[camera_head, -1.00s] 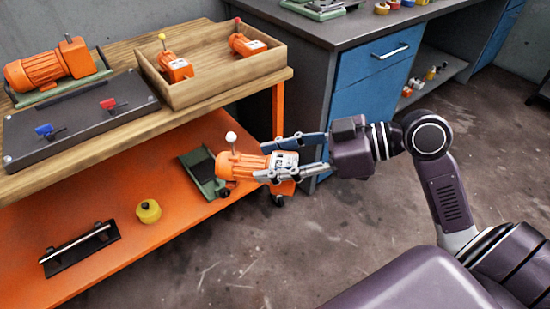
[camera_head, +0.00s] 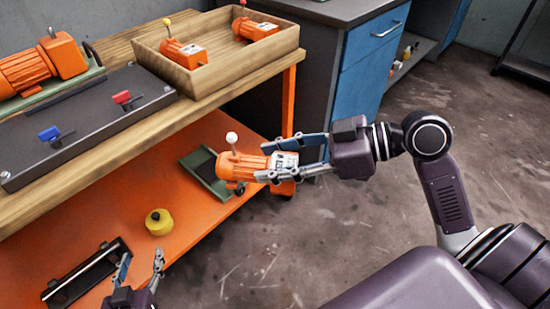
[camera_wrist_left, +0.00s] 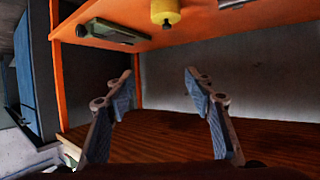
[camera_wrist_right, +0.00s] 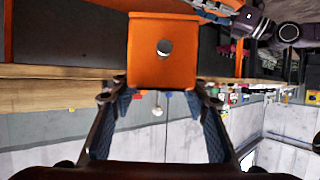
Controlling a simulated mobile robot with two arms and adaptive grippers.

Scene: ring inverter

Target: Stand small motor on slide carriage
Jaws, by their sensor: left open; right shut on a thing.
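An orange small motor (camera_head: 243,166) with a white ball on a stem is held in my right gripper (camera_head: 266,162), in the air in front of the orange shelf. In the right wrist view its square orange end with a round hole (camera_wrist_right: 163,50) sits between the fingers. My left gripper (camera_head: 143,262) is open and empty at the lower left, and its fingers are spread in the left wrist view (camera_wrist_left: 158,78). A green-and-dark slide-like fixture (camera_head: 208,178) and a black piece with a silver rod (camera_head: 82,275) lie on the shelf. I cannot tell which is the slide carriage.
A yellow cylinder (camera_head: 158,222) stands on the orange shelf (camera_head: 115,215). On the wooden top above are a wooden tray (camera_head: 215,80) with two orange motors, a dark panel (camera_head: 85,120) with blue and red levers, and a larger orange motor (camera_head: 45,65). Floor to the right is clear.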

